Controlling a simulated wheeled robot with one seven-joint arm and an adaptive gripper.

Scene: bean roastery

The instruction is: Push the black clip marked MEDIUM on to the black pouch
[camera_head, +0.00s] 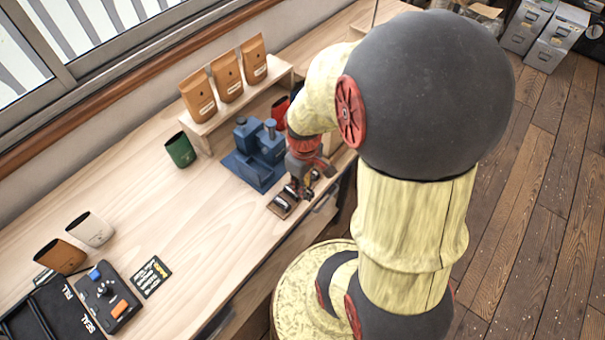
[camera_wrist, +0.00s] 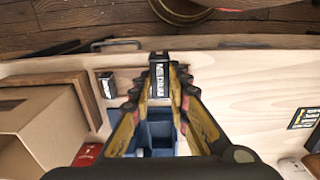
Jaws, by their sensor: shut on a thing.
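A black clip marked MEDIUM (camera_wrist: 158,73) is between my fingertips in the wrist view, its white label facing the camera. My gripper (camera_wrist: 158,88) is shut on it. In the head view my gripper (camera_head: 304,184) is low over the bench, close to the front edge and just right of the blue stand (camera_head: 254,160). The blue stand also shows below the fingers in the wrist view (camera_wrist: 156,138). I cannot pick out a black pouch in either view; my arm and fingers hide part of the area by the stand.
A small wooden holder (camera_head: 283,205) with dark pieces is beside my gripper. A red pouch (camera_head: 280,112), green pouch (camera_head: 180,150), white pouch (camera_head: 91,230) and brown pouch (camera_head: 60,257) stand around. Three tan bags stand on a shelf (camera_head: 240,100). A cardboard box (camera_wrist: 45,130) is left. Mid-bench is clear.

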